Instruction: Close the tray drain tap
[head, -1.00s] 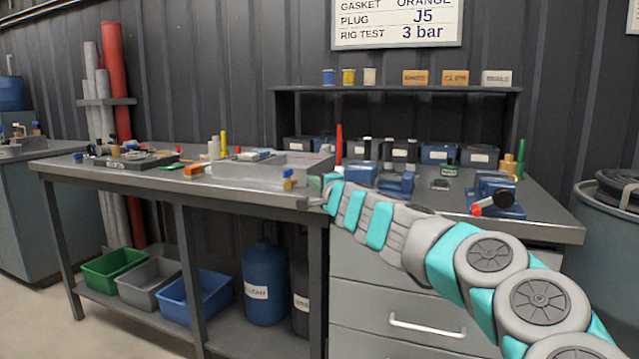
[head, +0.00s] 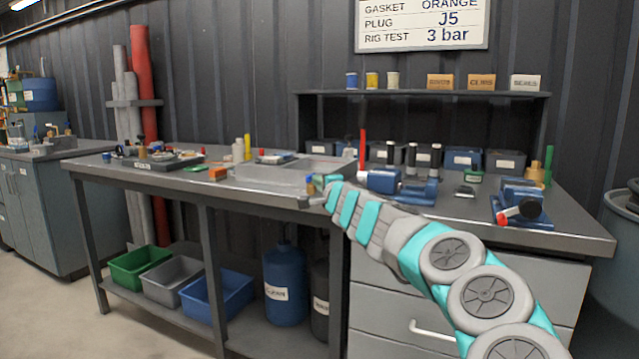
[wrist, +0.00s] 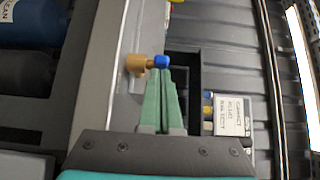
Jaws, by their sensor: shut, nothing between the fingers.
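The grey metal tray (head: 262,173) stands on the bench. Its drain tap has a brass body (wrist: 136,64) and a blue handle (wrist: 161,61), joined by a short stem. In the head view the tap is small and partly hidden by my gripper (head: 322,192) at the tray's front right corner. In the wrist view my gripper (wrist: 160,72) has its green fingers together and empty. Their tips are right at the blue handle; I cannot tell whether they touch it. I cannot tell how far the tap is turned.
Blue pump parts (head: 385,182) stand right of the tray. A blue machine with a red-tipped black part (head: 522,205) is near the bench's right end. A blue drum (head: 284,285) and bins (head: 217,297) sit below. A labelled card (wrist: 232,115) shows in the wrist view.

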